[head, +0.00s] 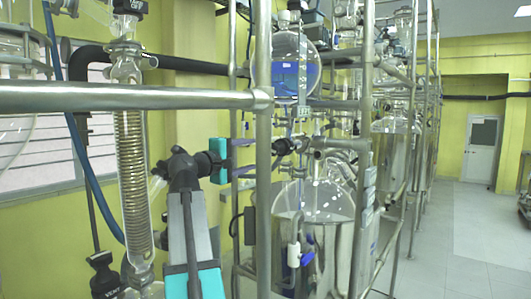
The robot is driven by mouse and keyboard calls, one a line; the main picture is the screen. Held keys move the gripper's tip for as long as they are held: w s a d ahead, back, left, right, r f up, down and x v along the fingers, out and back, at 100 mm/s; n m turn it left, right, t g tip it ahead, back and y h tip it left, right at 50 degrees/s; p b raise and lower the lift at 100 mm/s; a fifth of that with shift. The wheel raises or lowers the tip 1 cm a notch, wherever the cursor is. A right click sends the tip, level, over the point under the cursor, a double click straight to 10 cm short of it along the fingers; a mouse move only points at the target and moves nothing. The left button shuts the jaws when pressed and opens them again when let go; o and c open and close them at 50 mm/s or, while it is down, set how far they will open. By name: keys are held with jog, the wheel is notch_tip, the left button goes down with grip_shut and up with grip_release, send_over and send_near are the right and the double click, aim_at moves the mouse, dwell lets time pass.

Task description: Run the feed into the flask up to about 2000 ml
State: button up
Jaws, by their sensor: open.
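A round glass feed vessel (288,58) hangs in the steel frame at upper middle, with blue liquid (293,82) in its lower half. Below it a dark valve (283,147) sits on the pipework. Lower down, a large clear glass flask (318,200) sits in a steel jacket (330,255); I cannot make out a liquid level or scale marks in it. My gripper (252,158) is open, its two purplish fingers pointing right toward the valve. The fingers are close to the valve in the picture; a steel post partly hides the space between, and I cannot tell whether they touch.
A horizontal steel rail (130,97) crosses the near left, and an upright post (263,200) stands in front of the flask. A glass coil condenser (132,170) is left of my arm. A blue-handled drain valve (300,260) is low on the jacket. Open floor (470,240) lies right.

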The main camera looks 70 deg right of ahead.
jog(key=n+b, duration=0.1)
jog(key=n, duration=0.5)
jog(key=a+n+b, duration=0.1)
jog(key=n, duration=0.6)
jog(key=n+b, duration=0.1)
jog(key=n, duration=0.6)
jog(key=shift+w+a, duration=0.1)
jog(key=shift+a, duration=0.05)
jog(key=p+x, duration=0.2)
jog(key=x, duration=1.1)
jog(key=shift+d, duration=0.4)
jog(key=c, duration=1.1)
